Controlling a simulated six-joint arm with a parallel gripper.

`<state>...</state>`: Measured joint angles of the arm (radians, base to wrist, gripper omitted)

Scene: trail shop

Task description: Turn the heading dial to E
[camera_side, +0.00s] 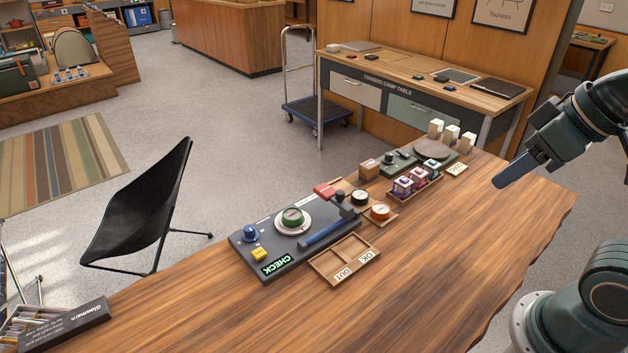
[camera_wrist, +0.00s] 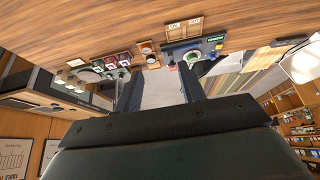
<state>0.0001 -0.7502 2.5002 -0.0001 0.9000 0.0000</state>
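A dark control panel (camera_side: 240,240) lies on the wooden table. On it are a green round dial (camera_side: 292,217) on a white ring, a blue knob (camera_side: 250,233), a yellow button (camera_side: 259,254), a lever with a red end (camera_side: 325,190) and a lit green CHECK display (camera_side: 277,264). The green dial also shows in the wrist view (camera_wrist: 191,57). Its markings and setting are too small to read, and I cannot tell for sure which control is the heading dial. My gripper (camera_side: 500,183) is high at the right, well apart from the panel. In the wrist view its two fingers (camera_wrist: 161,88) are apart and empty.
A wooden tray marked OK and OUT (camera_side: 345,260) lies before the panel. A tray of several jars (camera_side: 412,186) and white blocks (camera_side: 452,135) stand further back. The table's right half (camera_side: 470,230) is clear.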

